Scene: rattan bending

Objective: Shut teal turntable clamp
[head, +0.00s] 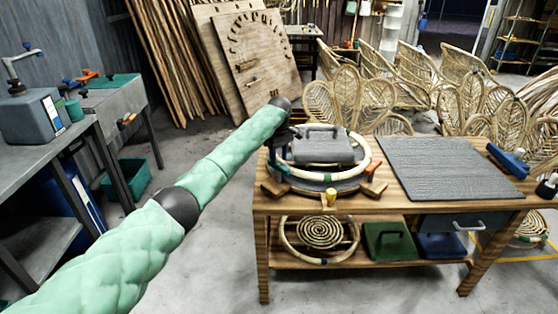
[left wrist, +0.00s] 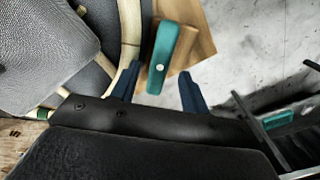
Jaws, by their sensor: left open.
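The teal clamp (left wrist: 163,58) shows in the left wrist view as a teal lever with a pale round pin, standing over a tan wooden block beside the pale rattan ring (left wrist: 130,32). My left gripper (left wrist: 158,90) is open, with one dark blue finger on each side of the lever's near end; I cannot tell whether they touch it. In the head view the round turntable (head: 318,185) on the workbench carries the rattan ring (head: 366,152). My left arm reaches its left rim, and the teal clamp is not clear there. My right gripper is not in view.
A grey lidded block (head: 320,148) sits inside the ring. A dark grey mat (head: 450,168) covers the workbench's (head: 400,202) right half, with a blue tool (head: 507,158) beside it. A grey side table (head: 50,150) stands at left.

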